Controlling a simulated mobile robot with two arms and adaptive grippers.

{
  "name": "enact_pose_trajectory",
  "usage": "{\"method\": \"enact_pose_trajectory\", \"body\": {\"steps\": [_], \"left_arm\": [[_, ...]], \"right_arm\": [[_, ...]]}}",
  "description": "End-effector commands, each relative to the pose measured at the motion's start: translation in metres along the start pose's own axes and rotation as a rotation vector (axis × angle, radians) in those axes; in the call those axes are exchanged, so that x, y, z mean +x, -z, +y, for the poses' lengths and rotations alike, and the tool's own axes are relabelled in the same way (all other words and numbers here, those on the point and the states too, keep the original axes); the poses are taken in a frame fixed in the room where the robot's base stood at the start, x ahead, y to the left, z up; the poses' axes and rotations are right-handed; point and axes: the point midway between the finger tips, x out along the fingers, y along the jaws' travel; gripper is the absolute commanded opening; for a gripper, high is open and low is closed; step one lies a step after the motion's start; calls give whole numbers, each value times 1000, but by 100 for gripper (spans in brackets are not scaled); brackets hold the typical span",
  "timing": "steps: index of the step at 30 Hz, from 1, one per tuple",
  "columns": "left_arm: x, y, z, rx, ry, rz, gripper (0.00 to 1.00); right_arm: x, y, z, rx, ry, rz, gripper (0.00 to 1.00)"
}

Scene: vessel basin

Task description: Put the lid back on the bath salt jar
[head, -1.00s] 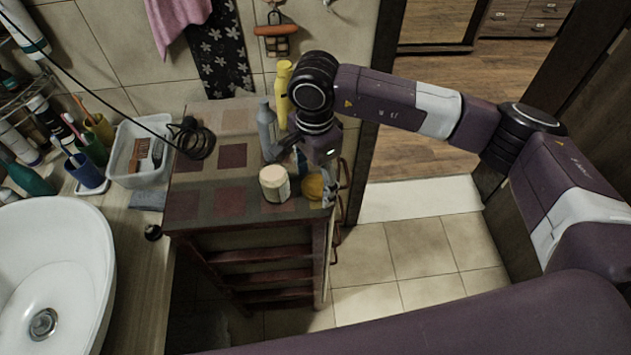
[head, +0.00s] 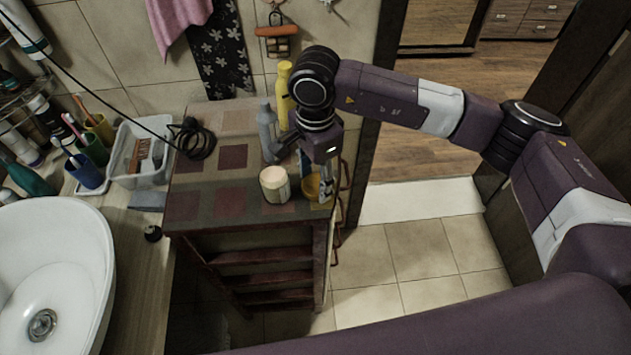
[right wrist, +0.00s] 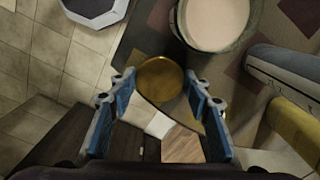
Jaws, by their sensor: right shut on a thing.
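The bath salt jar (head: 274,187), a short round pale vessel, stands upright near the front right of the cabinet top. In the right wrist view the jar (right wrist: 218,22) is at the top, its pale pink round top uncovered. The lid (head: 311,187) is a round, golden-orange piece just right of the jar. My right gripper (head: 328,186) is shut on the lid near the cabinet's right edge. In the right wrist view the lid (right wrist: 158,78) sits between the two blue-padded fingertips (right wrist: 160,85). The lid's underside is hidden. My left gripper is not in view.
The cabinet top (head: 231,156) is clear left of the jar. A grey bottle (head: 267,132) and a yellow bottle (head: 283,95) stand behind, close to my right wrist. A coiled black cord (head: 195,140) lies at the back left. The sink (head: 60,260) is at left.

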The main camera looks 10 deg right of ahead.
Motion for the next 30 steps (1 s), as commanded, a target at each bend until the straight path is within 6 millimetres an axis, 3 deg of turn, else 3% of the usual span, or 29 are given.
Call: {"method": "enact_pose_trajectory", "body": {"steps": [8,15,21,30], "left_arm": [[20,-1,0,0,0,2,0],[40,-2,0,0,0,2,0],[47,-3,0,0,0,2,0],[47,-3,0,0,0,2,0]], "right_arm": [[-49,0,-2,-2,8,3,35],[-123,0,-2,0,8,4,35],[-170,0,-1,0,3,4,35],[-191,0,0,0,0,4,35]]}}
